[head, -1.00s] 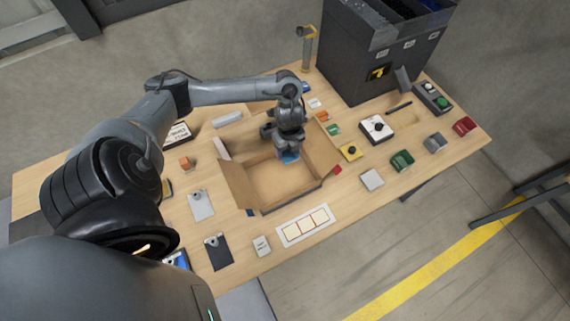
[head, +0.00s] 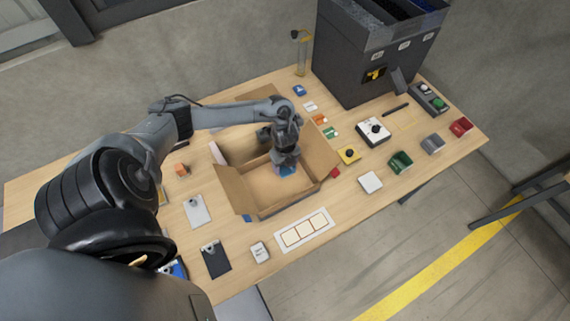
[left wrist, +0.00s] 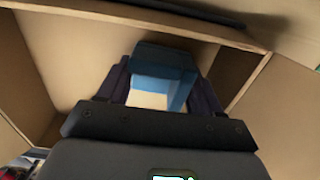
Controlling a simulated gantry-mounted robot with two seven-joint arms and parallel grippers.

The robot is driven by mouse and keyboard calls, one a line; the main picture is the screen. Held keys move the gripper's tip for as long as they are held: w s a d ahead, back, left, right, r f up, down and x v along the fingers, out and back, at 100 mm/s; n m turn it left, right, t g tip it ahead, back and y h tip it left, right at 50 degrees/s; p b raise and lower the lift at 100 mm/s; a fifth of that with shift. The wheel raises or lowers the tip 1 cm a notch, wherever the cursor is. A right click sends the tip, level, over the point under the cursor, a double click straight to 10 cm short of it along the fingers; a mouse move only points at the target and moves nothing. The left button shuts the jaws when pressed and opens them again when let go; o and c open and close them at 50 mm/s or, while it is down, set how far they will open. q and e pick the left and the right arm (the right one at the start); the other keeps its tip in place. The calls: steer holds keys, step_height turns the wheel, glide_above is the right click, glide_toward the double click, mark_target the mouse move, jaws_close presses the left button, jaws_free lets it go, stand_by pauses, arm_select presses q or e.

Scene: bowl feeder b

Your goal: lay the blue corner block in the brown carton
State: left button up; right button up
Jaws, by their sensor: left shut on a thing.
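The brown carton (head: 262,211) stands open on the table with its flaps spread. My left gripper (head: 286,166) reaches down into it from above, toward its right side. It is shut on the blue corner block (head: 288,171), which shows only in part below the jaws. In the left wrist view the blue corner block (left wrist: 163,78) sits between the two dark fingers (left wrist: 160,92), with the carton's inner walls (left wrist: 75,50) around it. I cannot tell whether the block touches the carton floor. My right gripper is not in view.
A dark bowl feeder (head: 370,55) stands at the back right. Bare tabletop shows at the front right.

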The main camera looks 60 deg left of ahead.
mark_target(285, 167)
arm_select(q)
steer(key=o, duration=1.3)
steer(key=shift+f, duration=0.1)
steer(key=shift+c, duration=0.2)
step_height(285, 167, up, 11)
steer(key=p, duration=0.3)
steer(key=w+d+n+t+h, duration=0.25)
steer(key=d+t, duration=0.35)
steer(key=d, duration=1.9)
step_height(285, 167, up, 3)
steer(key=s+d+n, duration=0.2)
steer(key=n, duration=0.3)
steer(key=s+a+r+n+g+y, duration=0.2)
steer(key=s+a+n, duration=0.2)
steer(key=s+n, duration=0.4)
steer(key=s, duration=0.2)
steer(key=shift+s+a+r, duration=0.3)
steer(key=shift+s+a, duration=0.05)
